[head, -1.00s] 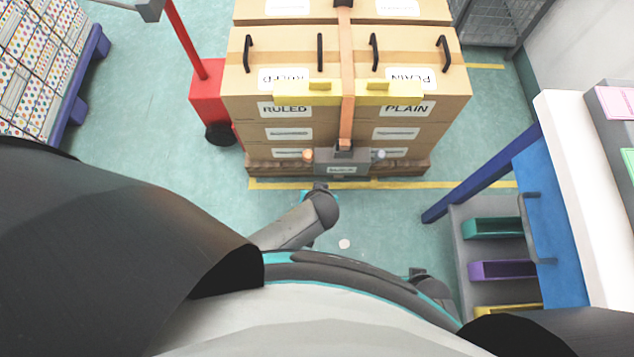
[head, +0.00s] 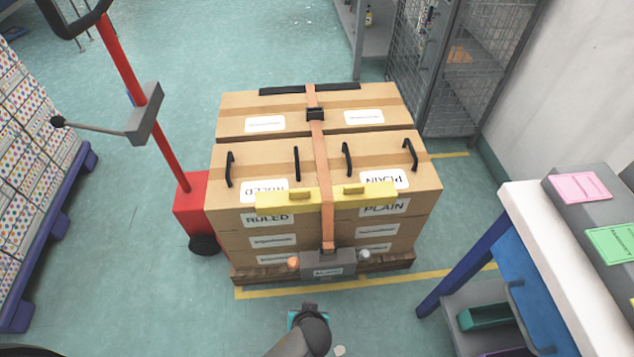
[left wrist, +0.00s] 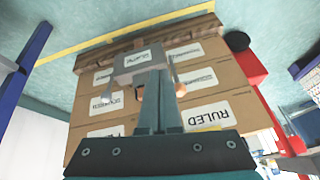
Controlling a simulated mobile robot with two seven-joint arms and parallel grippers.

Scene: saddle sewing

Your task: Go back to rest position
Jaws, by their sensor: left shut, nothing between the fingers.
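My left arm comes in at the bottom middle of the head view, and its gripper (head: 309,312) is mostly hidden by the wrist. In the left wrist view my left gripper (left wrist: 158,78) has its two fingers together, with nothing between them. It points toward the front of the strapped carton stack (head: 225,222), which also shows in the left wrist view (left wrist: 225,85). The grey block (head: 328,265) low on the stack's front lies beyond the fingertips. I cannot tell the exact gap. My right gripper is not in view.
An orange strap (head: 321,165) and a yellow bar (head: 300,195) cross the cartons. A red pallet jack (head: 188,208) stands at left. A white-topped workbench (head: 560,240) is at right, a wire cage (head: 420,70) behind. Floor (head: 130,290) is clear at front left.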

